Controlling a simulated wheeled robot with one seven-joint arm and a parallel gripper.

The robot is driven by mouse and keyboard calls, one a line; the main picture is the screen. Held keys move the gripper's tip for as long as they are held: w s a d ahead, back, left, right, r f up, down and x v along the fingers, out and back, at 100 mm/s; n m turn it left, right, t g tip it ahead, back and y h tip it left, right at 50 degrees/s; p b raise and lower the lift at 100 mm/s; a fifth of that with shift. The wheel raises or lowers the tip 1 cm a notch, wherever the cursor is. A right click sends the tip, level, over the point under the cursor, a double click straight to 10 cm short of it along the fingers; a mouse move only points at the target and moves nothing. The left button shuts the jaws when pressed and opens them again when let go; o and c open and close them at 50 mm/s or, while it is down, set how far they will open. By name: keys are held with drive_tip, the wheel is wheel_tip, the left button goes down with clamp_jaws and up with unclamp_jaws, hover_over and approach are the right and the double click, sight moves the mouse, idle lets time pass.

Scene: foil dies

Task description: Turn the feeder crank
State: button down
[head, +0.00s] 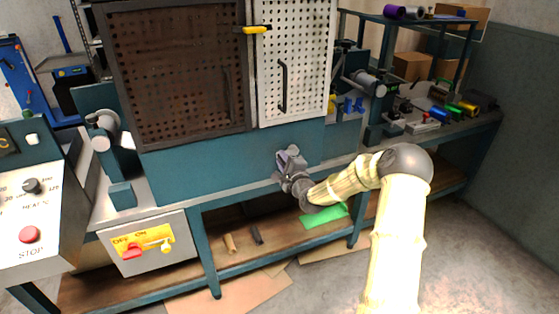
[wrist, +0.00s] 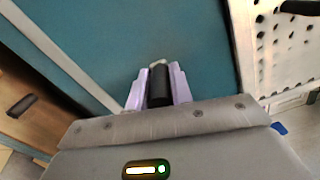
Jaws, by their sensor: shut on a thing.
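My gripper (head: 288,157) is in front of the teal front panel of the machine, below the perforated doors. In the wrist view its two pale purple fingers (wrist: 158,88) are shut on a black cylindrical grip (wrist: 160,86), which looks like the feeder crank's handle. A small pale metal end shows at the far tip of the grip. The rest of the crank and its axle are hidden, so its angle cannot be told. In the head view my gripper covers the grip.
A dark perforated door (head: 180,75) and a white perforated door (head: 291,60) stand above. A control panel (head: 35,205) with a red stop button is at left. A switch box (head: 150,243) hangs below the bench. Tools crowd the right bench. Floor at right is clear.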

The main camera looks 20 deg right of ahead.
sight(288, 152)
drive_tip(key=r+m, duration=0.1)
drive_tip(key=m, duration=0.1)
drive_tip(key=d+r+m+p, duration=0.1)
drive_tip(key=m, duration=0.1)
drive_tip(key=r+m+p, duration=0.1)
drive_tip(key=shift+w+d+m, duration=0.1)
drive_tip(key=shift+d+m, duration=0.2)
drive_tip(key=shift+m, duration=0.1)
drive_tip(key=m, duration=0.2)
drive_tip(key=d+r+m, duration=0.1)
drive_tip(key=m, duration=0.1)
drive_tip(key=shift+w+d+r+p, duration=0.1)
drive_tip(key=shift+d+r+p, duration=0.1)
drive_tip(key=shift+p, duration=0.15)
drive_tip(key=shift+d+m, duration=0.25)
drive_tip(key=shift+m, duration=0.35)
drive_tip(key=shift+a, duration=0.1)
drive_tip(key=c, duration=1.4)
unclamp_jaws()
drive_tip(key=shift+f, duration=0.1)
drive_tip(key=shift+c, duration=0.2)
drive_tip(key=shift+o, duration=0.9)
